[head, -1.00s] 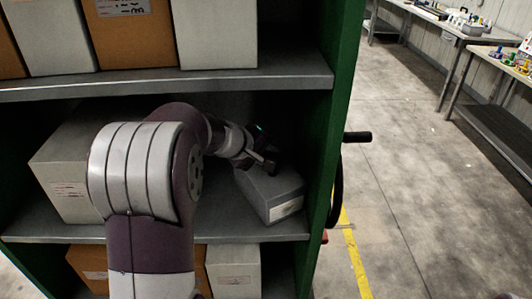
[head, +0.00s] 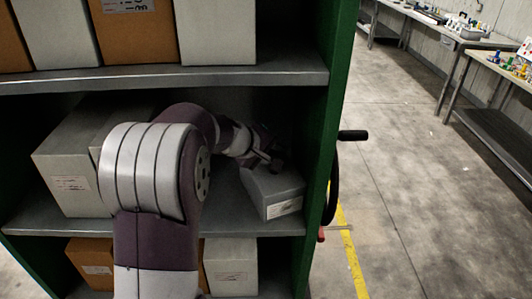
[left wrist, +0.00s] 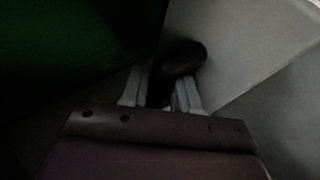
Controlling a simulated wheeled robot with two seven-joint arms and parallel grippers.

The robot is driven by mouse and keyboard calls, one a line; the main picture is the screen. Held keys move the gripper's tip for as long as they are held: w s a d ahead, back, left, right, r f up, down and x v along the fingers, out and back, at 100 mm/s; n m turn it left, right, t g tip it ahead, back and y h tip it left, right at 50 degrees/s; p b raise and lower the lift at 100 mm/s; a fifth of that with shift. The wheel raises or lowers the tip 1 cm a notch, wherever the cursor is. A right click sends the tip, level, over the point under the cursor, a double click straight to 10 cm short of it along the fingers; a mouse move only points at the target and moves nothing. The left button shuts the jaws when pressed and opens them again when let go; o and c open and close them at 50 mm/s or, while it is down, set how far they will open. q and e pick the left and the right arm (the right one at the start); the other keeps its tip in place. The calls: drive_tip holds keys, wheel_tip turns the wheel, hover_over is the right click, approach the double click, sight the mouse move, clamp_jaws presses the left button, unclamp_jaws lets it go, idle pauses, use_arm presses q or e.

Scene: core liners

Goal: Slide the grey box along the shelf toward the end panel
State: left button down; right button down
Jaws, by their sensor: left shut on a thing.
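The grey box (head: 272,190) sits on the middle shelf (head: 230,222) at its right end, set askew, with a white label on its front. Its right side is close to the green end panel (head: 322,170); I cannot tell if they touch. My left gripper (head: 270,162) is at the box's top, behind its front edge. In the left wrist view the two pale fingers (left wrist: 160,88) are shut around a dark rounded piece (left wrist: 183,58) against the grey box (left wrist: 235,40), with the green panel (left wrist: 75,50) at left. My right gripper is out of view.
A large pale box (head: 68,165) stands at the left of the same shelf, partly behind my arm. The upper shelf (head: 200,77) is close above my arm and carries several boxes. A black handle (head: 352,135) sticks out beyond the panel.

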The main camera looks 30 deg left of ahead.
use_arm(q)
drive_tip(key=c, duration=1.2)
unclamp_jaws()
drive_tip(key=shift+d+f+h, duration=0.3)
drive_tip(key=shift+d, duration=0.25)
drive_tip(key=shift+c, duration=0.2)
drive_tip(key=o, duration=0.5)
drive_tip(key=shift+w+d, duration=0.2)
drive_tip(key=shift+d, duration=0.1)
drive_tip(key=shift+d+r, duration=0.1)
drive_tip(key=shift+d, duration=0.35)
drive_tip(key=shift+a, duration=0.2)
drive_tip(key=shift+r, duration=0.1)
drive_tip(key=shift+s+a+r, duration=0.15)
drive_tip(key=shift+r, duration=0.05)
drive_tip(key=v, duration=1.2)
drive_tip(key=shift+r, duration=0.3)
